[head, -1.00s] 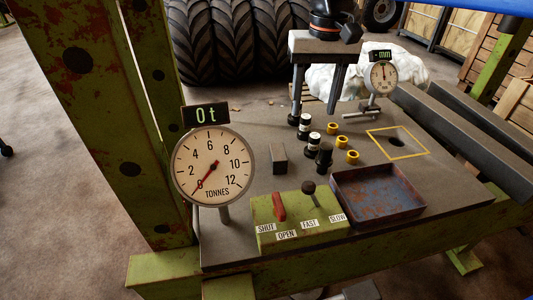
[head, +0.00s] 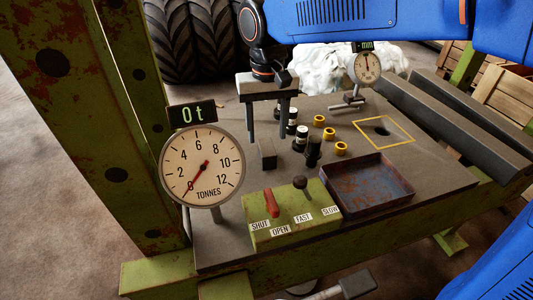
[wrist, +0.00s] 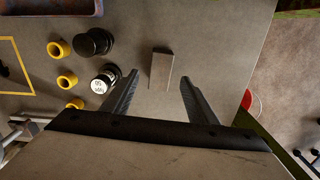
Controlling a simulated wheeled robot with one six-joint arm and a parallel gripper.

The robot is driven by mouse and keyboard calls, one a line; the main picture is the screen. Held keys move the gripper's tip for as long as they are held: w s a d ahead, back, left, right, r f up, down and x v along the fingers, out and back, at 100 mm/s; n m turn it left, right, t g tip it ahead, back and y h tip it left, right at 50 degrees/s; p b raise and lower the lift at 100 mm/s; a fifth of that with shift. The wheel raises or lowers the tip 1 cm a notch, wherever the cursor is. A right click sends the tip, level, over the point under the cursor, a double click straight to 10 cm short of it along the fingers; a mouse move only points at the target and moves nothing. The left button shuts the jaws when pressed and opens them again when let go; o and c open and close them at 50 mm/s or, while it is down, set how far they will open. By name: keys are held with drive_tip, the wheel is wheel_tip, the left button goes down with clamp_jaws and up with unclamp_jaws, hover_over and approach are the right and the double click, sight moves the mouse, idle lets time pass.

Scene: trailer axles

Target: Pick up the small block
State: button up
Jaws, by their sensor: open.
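The small block (head: 267,154) is a dark grey upright block on the grey bench top, left of the black cylinders. In the wrist view the block (wrist: 161,70) lies between and just beyond the two fingertips, apart from both. My gripper (head: 265,138) is open and empty, with its fingers pointing down behind the block in the head view. The gripper also fills the lower part of the wrist view (wrist: 158,78). I cannot tell from the views how high the fingertips are above the bench.
Black cylinders (head: 313,151) and yellow rings (head: 329,134) stand right of the block. A rusty tray (head: 368,184), a green lever box (head: 292,222), a tonnes gauge (head: 202,166) and a mm dial gauge (head: 366,67) are around. A yellow square outline (head: 384,131) surrounds a hole.

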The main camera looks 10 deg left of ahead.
sight(266, 147)
drive_tip(key=shift+f, duration=3.3)
clamp_jaws()
drive_tip(key=shift+a+r, duration=0.1)
